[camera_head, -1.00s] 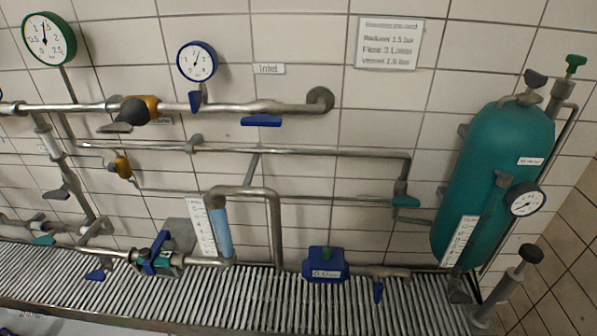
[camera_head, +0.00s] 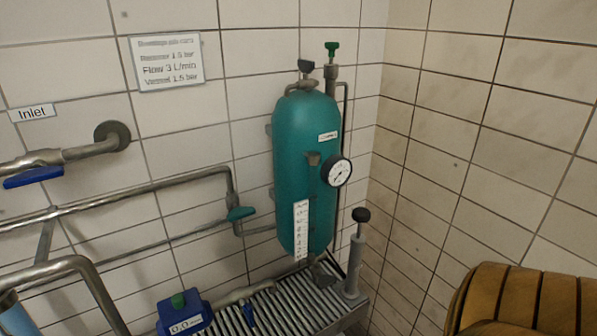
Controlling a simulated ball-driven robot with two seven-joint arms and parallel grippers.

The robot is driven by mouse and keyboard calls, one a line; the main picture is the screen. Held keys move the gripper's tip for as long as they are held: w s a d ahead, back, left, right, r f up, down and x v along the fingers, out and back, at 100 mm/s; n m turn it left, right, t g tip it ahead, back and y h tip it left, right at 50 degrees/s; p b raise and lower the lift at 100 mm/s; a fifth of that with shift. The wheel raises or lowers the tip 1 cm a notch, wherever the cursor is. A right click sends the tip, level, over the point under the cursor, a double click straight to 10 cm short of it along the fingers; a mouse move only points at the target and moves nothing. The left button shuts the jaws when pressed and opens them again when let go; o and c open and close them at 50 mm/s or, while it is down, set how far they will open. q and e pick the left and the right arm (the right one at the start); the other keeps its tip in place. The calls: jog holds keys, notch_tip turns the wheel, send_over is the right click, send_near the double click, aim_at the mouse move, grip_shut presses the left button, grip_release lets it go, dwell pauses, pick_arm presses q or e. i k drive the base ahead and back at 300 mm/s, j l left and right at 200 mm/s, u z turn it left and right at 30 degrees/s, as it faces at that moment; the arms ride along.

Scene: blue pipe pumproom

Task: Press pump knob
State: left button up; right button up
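The pump (camera_head: 354,265) is a grey upright cylinder at the right end of the slatted grate, in front of the wall corner. Its black round knob (camera_head: 361,215) sits on top of a thin rod that sticks up out of the cylinder. The teal pressure vessel (camera_head: 306,165) stands just left of the pump, with a round white gauge (camera_head: 337,172) on its right side. Neither of my grippers shows in the head view, so nothing is seen touching the knob.
A blue meter box (camera_head: 184,312) with a green button sits at the bottom left. Metal pipes with blue and teal handles run along the left wall. A brown ribbed rounded object (camera_head: 525,302) fills the bottom right corner. The tiled right wall is bare.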

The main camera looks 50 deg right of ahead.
aim_at(360, 215)
jog(key=z, duration=1.95)
